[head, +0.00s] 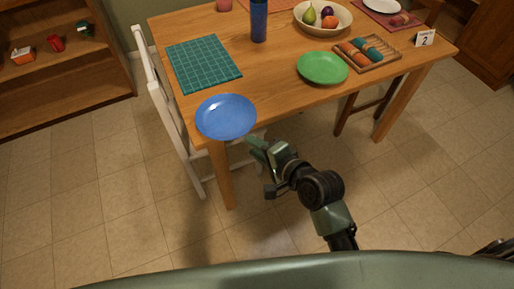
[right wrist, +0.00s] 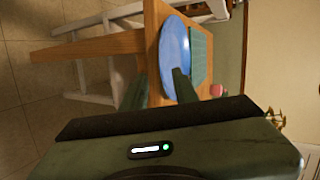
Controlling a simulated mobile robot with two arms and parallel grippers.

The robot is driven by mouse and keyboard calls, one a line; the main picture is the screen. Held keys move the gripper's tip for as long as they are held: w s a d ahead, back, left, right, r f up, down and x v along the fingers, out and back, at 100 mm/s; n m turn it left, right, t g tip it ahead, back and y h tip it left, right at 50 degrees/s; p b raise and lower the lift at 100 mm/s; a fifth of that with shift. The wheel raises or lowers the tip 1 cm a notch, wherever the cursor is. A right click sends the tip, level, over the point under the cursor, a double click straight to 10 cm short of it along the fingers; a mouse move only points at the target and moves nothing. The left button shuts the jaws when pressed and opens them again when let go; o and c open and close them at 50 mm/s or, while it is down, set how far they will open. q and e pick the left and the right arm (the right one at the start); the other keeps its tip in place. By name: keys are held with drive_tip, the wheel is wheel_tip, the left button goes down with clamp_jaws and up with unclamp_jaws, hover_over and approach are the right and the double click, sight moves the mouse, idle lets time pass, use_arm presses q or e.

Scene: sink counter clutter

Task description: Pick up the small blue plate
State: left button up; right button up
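The small blue plate (head: 226,117) lies on the near left corner of the wooden table, its near rim at or slightly past the table edge. My right gripper (head: 256,150) is just right of and below the plate in the head view, off the table's near edge. In the right wrist view the plate (right wrist: 173,50) appears beyond the two spread fingers (right wrist: 160,85), and one finger overlaps its lower part. The right gripper looks open and empty. I cannot tell whether it touches the rim. My left gripper is not in view.
The table (head: 272,75) also holds a green cutting mat (head: 203,63), a blue bottle (head: 259,20), a green plate (head: 323,68), a fruit bowl (head: 300,20) and a wooden tray (head: 378,62). A white chair (head: 160,90) stands at the table's left side. Bare tiled floor lies in front.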

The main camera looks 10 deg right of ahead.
sight(231, 133)
drive_tip(key=x, duration=0.8)
drive_tip(key=shift+b, duration=0.3)
drive_tip(key=shift+s, duration=0.1)
clamp_jaws()
drive_tip(key=shift+f, duration=0.1)
idle(1.0)
